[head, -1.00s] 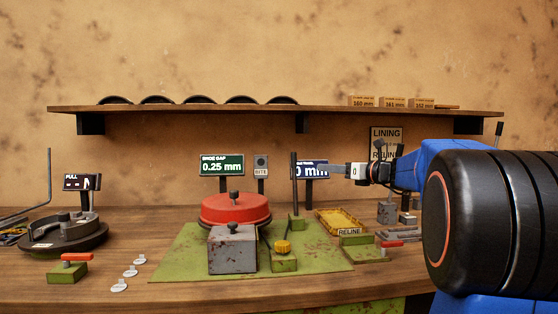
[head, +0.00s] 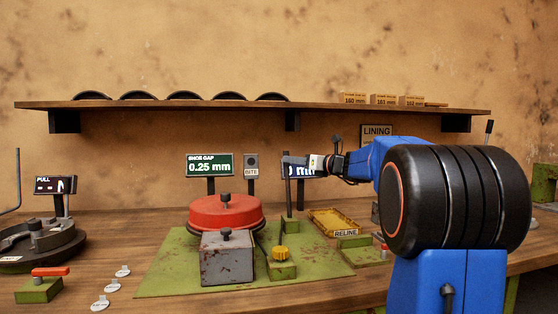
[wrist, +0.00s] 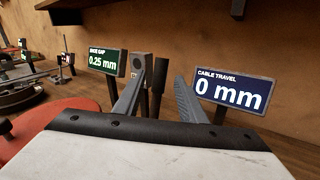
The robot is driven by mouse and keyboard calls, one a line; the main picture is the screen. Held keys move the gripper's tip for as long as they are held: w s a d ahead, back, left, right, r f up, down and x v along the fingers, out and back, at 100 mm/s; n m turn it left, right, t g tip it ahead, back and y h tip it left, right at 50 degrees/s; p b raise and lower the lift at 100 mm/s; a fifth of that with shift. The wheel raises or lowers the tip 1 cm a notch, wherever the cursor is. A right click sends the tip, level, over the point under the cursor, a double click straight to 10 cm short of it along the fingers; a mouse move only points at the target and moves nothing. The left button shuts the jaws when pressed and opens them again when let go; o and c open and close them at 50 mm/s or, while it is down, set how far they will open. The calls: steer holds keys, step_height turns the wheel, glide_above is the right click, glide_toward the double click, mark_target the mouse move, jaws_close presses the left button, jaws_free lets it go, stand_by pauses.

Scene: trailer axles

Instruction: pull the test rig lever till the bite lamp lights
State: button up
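The test rig lever (head: 287,190) is a dark upright rod on a small green base, right of the red drum (head: 226,212). My gripper (head: 288,160) is at the lever's upper end in the head view. In the wrist view my gripper (wrist: 158,98) has its two grey fingers spread, and the lever's dark top (wrist: 159,76) shows between them. I cannot tell whether a finger touches it. The bite lamp (head: 251,166) is a grey box marked BITE, and its round lamp looks dark. The cable travel display (wrist: 232,92) reads 0 mm.
The shoe gap display (head: 209,165) reads 0.25 mm. A grey box (head: 227,260) and a yellow knob (head: 279,253) stand at the rig's front. A yellow RELINE tray (head: 335,222) lies right of the lever. A shelf (head: 330,107) runs above.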

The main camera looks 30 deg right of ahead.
steer(key=x, duration=0.8)
steer(key=shift+w, duration=0.2)
steer(key=shift+a, duration=0.1)
jaws_close()
